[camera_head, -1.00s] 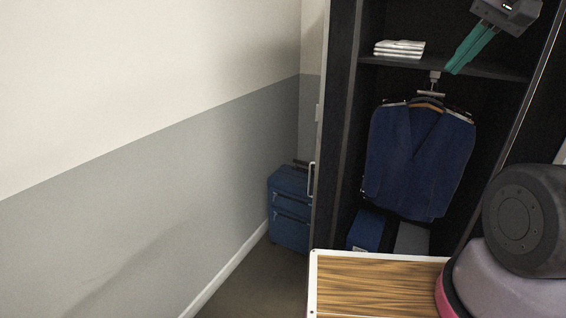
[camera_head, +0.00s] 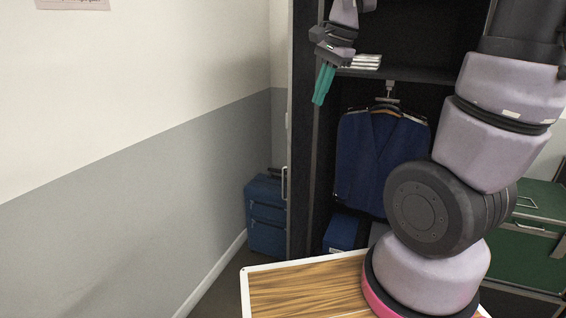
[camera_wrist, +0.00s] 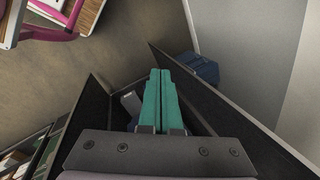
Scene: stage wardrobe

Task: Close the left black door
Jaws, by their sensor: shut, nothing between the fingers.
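The left black door (camera_head: 301,130) stands open at the left of the wardrobe in the head view, seen nearly edge-on, with a pale handle (camera_head: 284,183) on its outer side. In the wrist view it is the dark panel (camera_wrist: 222,108) right of the fingers. My gripper (camera_head: 319,101) has its teal fingers together and empty, pointing down. It is high up, on the inner side of the door near the shelf. The fingers (camera_wrist: 158,75) also show in the wrist view. I cannot tell whether they touch the door.
A dark blue suit (camera_head: 365,160) hangs inside, below a shelf (camera_head: 420,74) with folded white cloth (camera_head: 366,61). A blue suitcase (camera_head: 266,215) stands between door and grey wall (camera_head: 130,220). A wood-topped surface (camera_head: 300,290) lies in front. A green case (camera_head: 535,225) is at right.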

